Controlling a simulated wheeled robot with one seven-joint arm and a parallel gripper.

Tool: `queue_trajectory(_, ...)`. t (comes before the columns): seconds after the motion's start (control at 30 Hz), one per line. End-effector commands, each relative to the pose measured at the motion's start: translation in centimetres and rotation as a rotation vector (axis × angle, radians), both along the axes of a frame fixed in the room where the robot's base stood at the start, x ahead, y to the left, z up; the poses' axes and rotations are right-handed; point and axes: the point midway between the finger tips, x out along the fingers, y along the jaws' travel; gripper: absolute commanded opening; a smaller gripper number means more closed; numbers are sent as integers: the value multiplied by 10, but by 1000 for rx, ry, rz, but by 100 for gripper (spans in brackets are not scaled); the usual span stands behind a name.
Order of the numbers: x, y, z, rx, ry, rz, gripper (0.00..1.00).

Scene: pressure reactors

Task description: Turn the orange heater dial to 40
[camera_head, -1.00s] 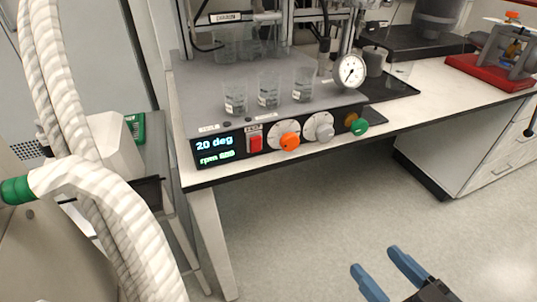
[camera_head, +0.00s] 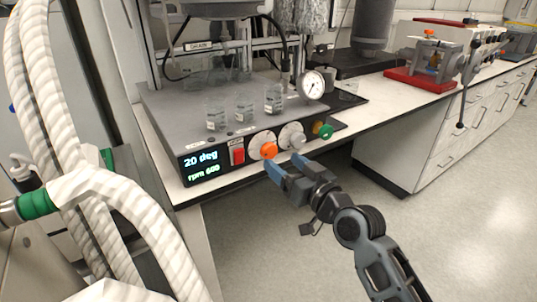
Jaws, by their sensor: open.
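The orange heater dial (camera_head: 269,151) sits on a white round scale on the front panel of the reactor base. The display (camera_head: 201,164) left of it reads 20 deg on top and rpm 600 below. My gripper (camera_head: 287,168) has two blue fingertips, spread apart and empty. It is just in front of the panel, slightly below and right of the orange dial. The left fingertip looks close to the dial's lower edge; whether it touches, I cannot tell.
A red switch (camera_head: 238,156) is left of the dial. Glass vessels stand on the grey reactor base (camera_head: 165,120). Large white hoses (camera_head: 45,120) fill the left side. The floor in front is clear.

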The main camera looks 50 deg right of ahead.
Motion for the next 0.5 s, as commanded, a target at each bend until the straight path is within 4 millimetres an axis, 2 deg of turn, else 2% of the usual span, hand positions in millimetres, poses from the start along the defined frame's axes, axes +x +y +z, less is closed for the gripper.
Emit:
queue_trajectory(0.1, 19, -5, 2, 0, -2, 0, 72)
queue_trajectory(0.3, 44, -12, 1, 1, -1, 1, 72)
queue_trajectory(0.5, 56, -15, 1, 0, 0, 1, 72)
